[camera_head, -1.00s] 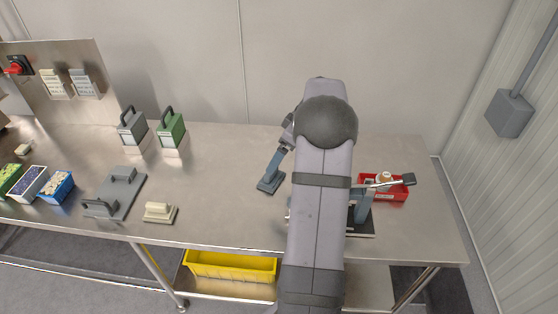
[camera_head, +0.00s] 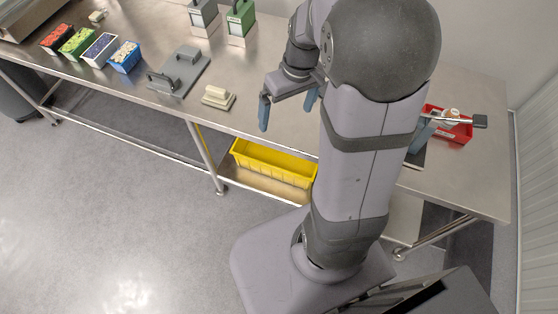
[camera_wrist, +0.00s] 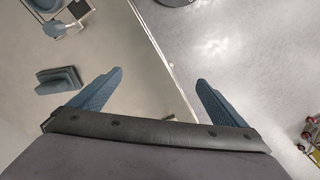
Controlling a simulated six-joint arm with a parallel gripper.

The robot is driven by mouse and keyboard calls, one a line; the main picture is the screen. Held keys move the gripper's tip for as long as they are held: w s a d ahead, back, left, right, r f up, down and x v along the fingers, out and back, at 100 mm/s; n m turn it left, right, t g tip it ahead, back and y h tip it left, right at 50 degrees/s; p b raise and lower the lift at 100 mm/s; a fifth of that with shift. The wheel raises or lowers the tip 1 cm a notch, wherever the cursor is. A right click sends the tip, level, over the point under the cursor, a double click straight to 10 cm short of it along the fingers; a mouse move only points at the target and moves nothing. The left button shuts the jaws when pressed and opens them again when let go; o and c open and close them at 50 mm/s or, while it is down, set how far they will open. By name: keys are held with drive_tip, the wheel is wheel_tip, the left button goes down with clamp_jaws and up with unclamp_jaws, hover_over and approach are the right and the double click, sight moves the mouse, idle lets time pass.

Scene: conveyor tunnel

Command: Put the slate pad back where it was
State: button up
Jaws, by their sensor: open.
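The slate pad (camera_wrist: 58,80), a small blue-grey block on a flat base, sits on the steel table in the wrist view, to the left of my left finger and apart from it. In the head view I cannot make it out; my arm probably hides it. My gripper (camera_head: 288,104) has its two blue fingers spread and empty above the table's front part. In the wrist view my gripper (camera_wrist: 158,80) straddles the table edge, with the left finger over the tabletop and the right finger over the floor. A similar cream pad (camera_head: 218,97) sits left of my gripper.
A grey plate with handles (camera_head: 181,71), small filled bins such as the blue one (camera_head: 125,57), and grey (camera_head: 203,16) and green (camera_head: 240,18) handled boxes stand left. A red tray (camera_head: 458,131) is right, beside a stand. A yellow bin (camera_head: 274,165) sits below the table.

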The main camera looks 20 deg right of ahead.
drive_tip(key=s+a+f+m+h, duration=0.1)
drive_tip(key=s+a+f, duration=0.1)
drive_tip(key=s+a, duration=0.5)
drive_tip(key=s, duration=0.4)
drive_tip(key=shift+s+a+f+m+g, duration=0.15)
drive_tip(key=shift+s+f+m+g, duration=0.15)
drive_tip(key=shift+g, duration=0.1)
wheel_tip(320, 180, up, 5)
drive_tip(key=p, duration=0.5)
wheel_tip(320, 180, down, 43)
drive_tip(key=b, duration=4.2)
drive_tip(key=shift+r+b, duration=0.15)
drive_tip(key=shift+b, duration=0.25)
